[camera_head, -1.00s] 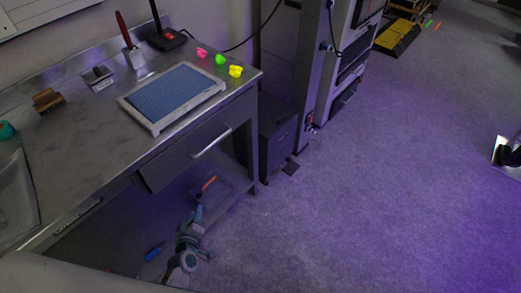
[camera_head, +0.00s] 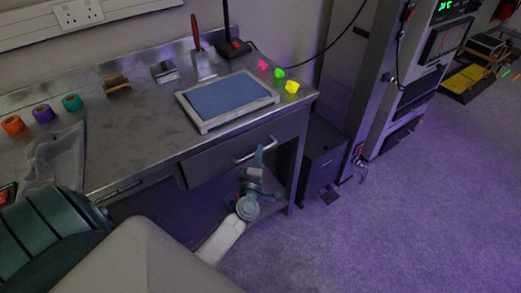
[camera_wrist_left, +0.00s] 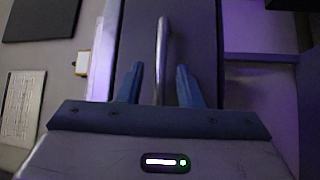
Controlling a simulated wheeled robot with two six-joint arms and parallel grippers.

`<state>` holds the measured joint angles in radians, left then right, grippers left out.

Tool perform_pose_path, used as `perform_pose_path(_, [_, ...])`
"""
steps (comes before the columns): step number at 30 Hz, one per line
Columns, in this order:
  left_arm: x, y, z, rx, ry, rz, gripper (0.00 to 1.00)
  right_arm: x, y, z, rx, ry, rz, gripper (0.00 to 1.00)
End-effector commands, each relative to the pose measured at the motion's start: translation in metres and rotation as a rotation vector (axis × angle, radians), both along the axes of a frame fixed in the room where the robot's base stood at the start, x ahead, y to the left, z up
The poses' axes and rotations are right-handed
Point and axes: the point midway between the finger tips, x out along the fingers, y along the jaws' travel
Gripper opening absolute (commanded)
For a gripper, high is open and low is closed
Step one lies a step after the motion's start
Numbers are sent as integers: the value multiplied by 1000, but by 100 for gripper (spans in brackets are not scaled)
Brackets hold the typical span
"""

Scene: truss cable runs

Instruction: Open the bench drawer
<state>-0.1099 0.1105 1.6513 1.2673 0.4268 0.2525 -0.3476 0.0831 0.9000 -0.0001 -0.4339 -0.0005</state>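The bench drawer (camera_head: 212,164) has a grey front below the bench top and looks shut. Its bar handle (camera_head: 240,159) is partly hidden by my left gripper (camera_head: 259,155), which is at the handle's right part. In the left wrist view the handle (camera_wrist_left: 162,45) runs lengthwise between the two blue fingers of my left gripper (camera_wrist_left: 158,78). The fingers are spread, with a gap on both sides of the handle. The drawer front (camera_wrist_left: 195,40) lies behind it. My right gripper does not show.
The metal bench top (camera_head: 140,130) carries a blue-topped framed pad (camera_head: 232,97), small pink, green and yellow pieces, a brush, rolls and a grey cloth (camera_head: 60,160). A dark box (camera_head: 322,155) and a rack (camera_head: 425,80) stand right of the bench. Open floor lies in front.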

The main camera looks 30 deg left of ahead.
Motion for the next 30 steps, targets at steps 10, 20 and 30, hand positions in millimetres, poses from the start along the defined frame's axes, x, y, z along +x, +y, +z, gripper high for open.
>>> perform_pose_path(10, [19, 8, 2, 1, 1, -1, 32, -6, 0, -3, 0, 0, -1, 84])
perform_pose_path(20, [19, 8, 2, 1, 1, -1, 1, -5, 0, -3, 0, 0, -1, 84])
perform_pose_path(30, [14, 4, 1, -1, 3, -1, 0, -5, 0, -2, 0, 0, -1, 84])
